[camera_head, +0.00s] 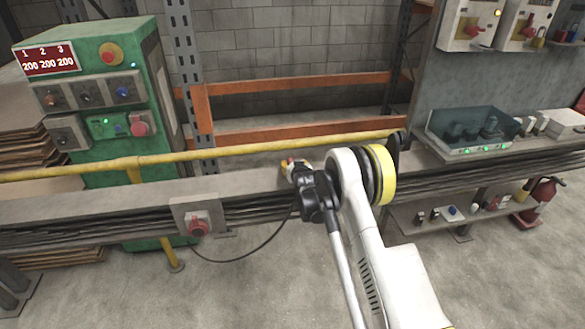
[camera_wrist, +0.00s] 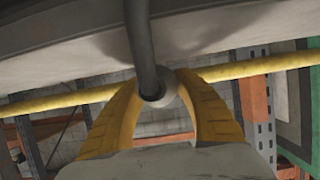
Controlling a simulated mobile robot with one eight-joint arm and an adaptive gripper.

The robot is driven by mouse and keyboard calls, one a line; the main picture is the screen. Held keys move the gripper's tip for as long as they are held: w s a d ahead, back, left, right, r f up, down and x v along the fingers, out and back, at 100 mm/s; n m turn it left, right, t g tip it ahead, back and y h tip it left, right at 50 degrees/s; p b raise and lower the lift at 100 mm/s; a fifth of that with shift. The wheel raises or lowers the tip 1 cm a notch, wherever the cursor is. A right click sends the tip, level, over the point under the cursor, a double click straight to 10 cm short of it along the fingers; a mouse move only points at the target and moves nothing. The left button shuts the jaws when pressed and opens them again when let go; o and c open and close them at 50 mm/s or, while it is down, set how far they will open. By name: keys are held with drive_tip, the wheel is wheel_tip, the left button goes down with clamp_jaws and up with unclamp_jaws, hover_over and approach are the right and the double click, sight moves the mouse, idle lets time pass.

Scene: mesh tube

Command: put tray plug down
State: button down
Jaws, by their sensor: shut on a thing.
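The tray plug (camera_wrist: 171,98) is a pale grey cylinder with a thick dark cable (camera_wrist: 143,40) running from it, seen in the wrist view. My gripper (camera_wrist: 158,82) has its yellow fingers shut on the plug, one on each side. In the head view my gripper (camera_head: 288,166) is over the long grey tray (camera_head: 110,200), partly hidden by my arm; the plug is not clear there. The black cable (camera_head: 262,246) hangs below the tray in a loop. I cannot tell whether the plug touches the tray.
A yellow rail (camera_head: 230,151) runs just behind the tray. A box with a red socket (camera_head: 198,222) is on the tray front at left. A green cabinet (camera_head: 100,110) stands back left. A glass-sided case (camera_head: 470,132) sits at right.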

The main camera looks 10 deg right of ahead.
drive_tip(key=shift+r, duration=0.15)
drive_tip(key=shift+f, duration=0.6)
drive_tip(key=c, duration=0.9)
unclamp_jaws()
drive_tip(key=shift+c, duration=0.2)
drive_tip(key=shift+r, duration=0.1)
